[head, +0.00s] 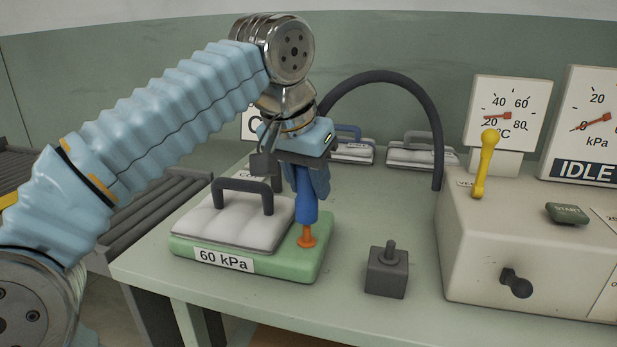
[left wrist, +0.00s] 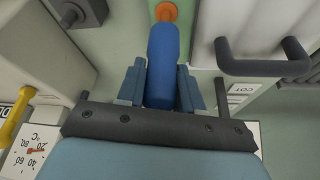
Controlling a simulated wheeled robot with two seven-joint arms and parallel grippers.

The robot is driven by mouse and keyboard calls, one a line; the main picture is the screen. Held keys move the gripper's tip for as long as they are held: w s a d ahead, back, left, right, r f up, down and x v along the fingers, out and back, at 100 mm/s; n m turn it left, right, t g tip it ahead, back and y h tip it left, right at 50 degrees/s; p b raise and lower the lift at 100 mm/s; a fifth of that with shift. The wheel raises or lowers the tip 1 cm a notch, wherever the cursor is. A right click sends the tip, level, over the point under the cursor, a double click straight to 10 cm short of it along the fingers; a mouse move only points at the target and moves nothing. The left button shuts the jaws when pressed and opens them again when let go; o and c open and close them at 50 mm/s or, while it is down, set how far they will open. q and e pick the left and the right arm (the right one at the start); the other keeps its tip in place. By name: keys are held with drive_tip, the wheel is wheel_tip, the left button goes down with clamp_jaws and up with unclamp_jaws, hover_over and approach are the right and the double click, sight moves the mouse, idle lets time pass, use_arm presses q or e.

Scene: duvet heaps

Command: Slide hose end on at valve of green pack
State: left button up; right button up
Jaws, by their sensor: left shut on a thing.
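The green pack (head: 295,268) lies on the bench with a "60 kPa" label on its front and a pale padded top with a dark handle (head: 242,182). Its orange valve (head: 307,237) stands at its right side. My left gripper (head: 306,180) is shut on the blue hose end (head: 307,205), which points down over the valve. In the left wrist view the blue hose end (left wrist: 162,65) sits between the fingers, its tip at the orange valve (left wrist: 166,12). Whether it is seated fully I cannot tell. The dark hose (head: 385,76) arches from behind the gripper to the machine. My right gripper is not in view.
A grey block with a peg (head: 386,272) stands right of the pack. The beige machine (head: 500,250), with a yellow lever (head: 486,160) and gauges, fills the right. More packs (head: 420,152) lie at the back. A dark roller conveyor (head: 155,215) is at the left.

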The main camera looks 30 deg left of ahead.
sight(309, 203)
use_arm(q)
drive_tip(key=shift+f+b, duration=1.6)
drive_tip(key=shift+f, duration=0.45)
drive_tip(key=o, duration=1.1)
drive_tip(key=p+v, duration=0.4)
drive_tip(key=v, duration=1)
drive_tip(key=shift+p, duration=0.4)
drive_tip(key=shift+f, duration=0.1)
